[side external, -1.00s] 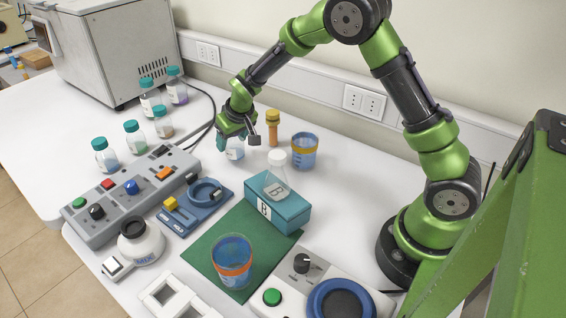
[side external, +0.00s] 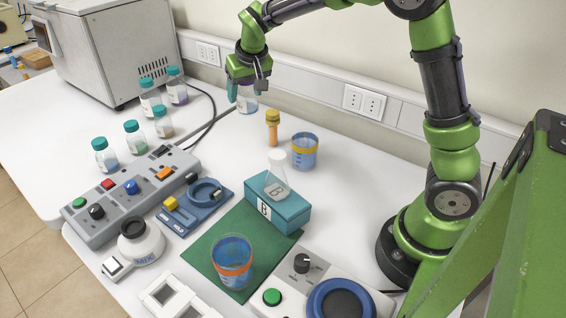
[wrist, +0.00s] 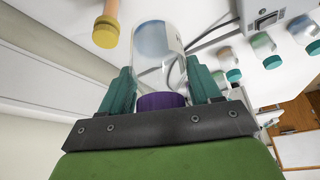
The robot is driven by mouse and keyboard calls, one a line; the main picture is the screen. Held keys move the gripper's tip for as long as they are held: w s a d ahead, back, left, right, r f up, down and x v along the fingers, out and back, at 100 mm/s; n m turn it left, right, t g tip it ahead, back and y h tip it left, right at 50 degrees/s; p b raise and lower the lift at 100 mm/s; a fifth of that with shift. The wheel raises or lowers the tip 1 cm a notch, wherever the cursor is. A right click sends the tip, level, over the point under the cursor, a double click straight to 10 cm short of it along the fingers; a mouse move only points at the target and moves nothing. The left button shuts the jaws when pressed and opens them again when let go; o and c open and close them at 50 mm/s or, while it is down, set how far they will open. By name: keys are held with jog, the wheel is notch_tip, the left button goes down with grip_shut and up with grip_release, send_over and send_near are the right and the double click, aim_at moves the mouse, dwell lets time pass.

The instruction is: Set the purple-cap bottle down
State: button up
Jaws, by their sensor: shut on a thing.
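The purple-cap bottle (wrist: 160,52) is clear glass with a purple cap and a label on its side. In the wrist view it sits between the two teal fingers of my gripper (wrist: 163,88), which are shut on it near the cap. In the side external view my gripper (side external: 248,84) holds the bottle (side external: 247,104) at the back of the table near the wall. The bottle hangs upright, seemingly above the table surface.
An orange-yellow-topped tube (side external: 272,127) and a blue beaker with an orange band (side external: 304,150) stand to the right. Several teal-cap bottles (side external: 162,122) stand to the left. A teal box (side external: 283,211) marked B bears a white-cap flask (side external: 277,174). A cable (side external: 210,112) runs along the back.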

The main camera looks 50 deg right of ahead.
jog(key=s+d+m+g+h, duration=0.1)
jog(key=s+d+m+g, duration=0.2)
jog(key=s+d+m, duration=0.65)
jog(key=s+d+m+g+h, duration=0.2)
jog(key=s+d+m, duration=0.45)
jog(key=s, duration=0.65)
jog(key=shift+n, duration=0.3)
jog(key=f, duration=0.9)
jog(key=d+f, duration=0.1)
jog(key=f, duration=0.4)
jog(key=shift+w, duration=0.1)
jog(key=shift+f, duration=0.5)
jog(key=o, duration=1.2)
jog(key=shift+f, duration=0.15)
jog(key=shift+c, duration=0.2)
